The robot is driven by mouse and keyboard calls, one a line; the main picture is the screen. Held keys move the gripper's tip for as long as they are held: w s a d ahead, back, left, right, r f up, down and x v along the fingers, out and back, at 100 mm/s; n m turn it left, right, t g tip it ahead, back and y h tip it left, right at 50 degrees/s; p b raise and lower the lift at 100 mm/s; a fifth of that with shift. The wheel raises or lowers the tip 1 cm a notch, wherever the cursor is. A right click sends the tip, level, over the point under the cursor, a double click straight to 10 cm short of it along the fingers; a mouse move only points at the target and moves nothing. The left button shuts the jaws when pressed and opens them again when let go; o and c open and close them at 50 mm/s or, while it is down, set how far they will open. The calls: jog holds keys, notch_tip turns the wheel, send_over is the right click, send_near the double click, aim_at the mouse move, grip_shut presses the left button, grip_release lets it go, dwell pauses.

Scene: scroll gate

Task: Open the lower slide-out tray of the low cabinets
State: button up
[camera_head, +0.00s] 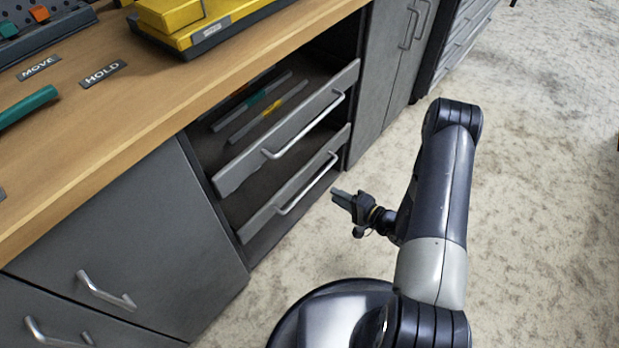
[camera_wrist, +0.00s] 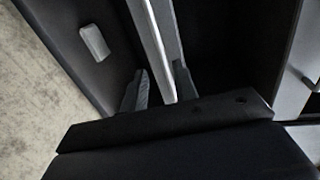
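The lower slide-out tray (camera_head: 262,218) is a grey drawer front with a silver bar handle (camera_head: 308,186), low in the open cabinet bay. It looks nearly level with the cabinet front. My gripper (camera_head: 337,194) is just right of that handle in the head view, with a gap of floor between. In the wrist view my gripper (camera_wrist: 160,70) has its two fingers apart, and a pale bar or edge (camera_wrist: 152,40) runs between them in the picture. I cannot tell whether the fingers touch it or whether it is the handle or the tray edge.
The upper tray (camera_head: 240,170), with its own handle, sits above and holds several coloured strips. A wooden worktop (camera_head: 150,110) overhangs the bay. Closed cabinet doors (camera_head: 130,245) flank it. The pale mottled floor (camera_head: 540,150) is clear to the right.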

aim_at(312, 183)
jog(key=b+x, duration=0.1)
jog(key=x, duration=0.9)
jog(key=shift+a+b, duration=0.25)
jog(key=shift+b, duration=0.15)
jog(key=shift+c, duration=0.2)
grip_shut()
